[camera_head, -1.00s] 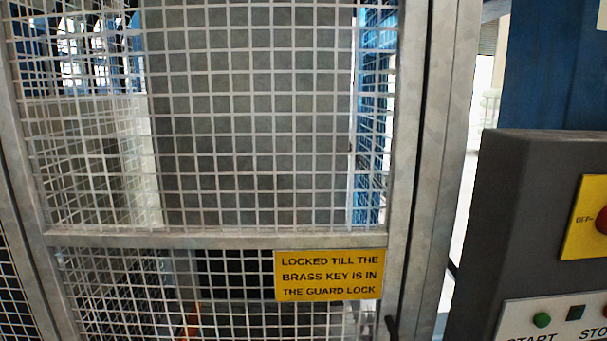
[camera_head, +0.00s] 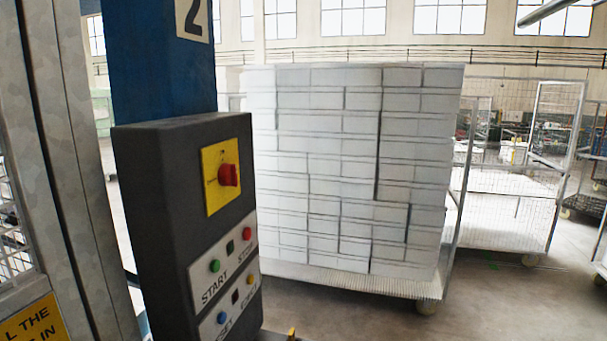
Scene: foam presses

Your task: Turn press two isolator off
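The isolator is a red rotary knob (camera_head: 229,175) on a yellow plate (camera_head: 214,190), on the upper front of a dark grey control box (camera_head: 160,200). Its exact position is too small to read. The box is mounted at a blue column (camera_head: 160,70) with a label reading 2 (camera_head: 193,17). Below the isolator is a pale panel with a green START button (camera_head: 214,266), a red stop button (camera_head: 247,233), and blue and yellow buttons lower down. My gripper is not in view.
A mesh guard with a grey frame (camera_head: 62,150) and a yellow sign (camera_head: 35,322) stand at the left. A cart stacked with white blocks (camera_head: 350,170) stands behind the box. Mesh carts (camera_head: 510,235) stand at the right. The floor at lower right (camera_head: 500,305) is clear.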

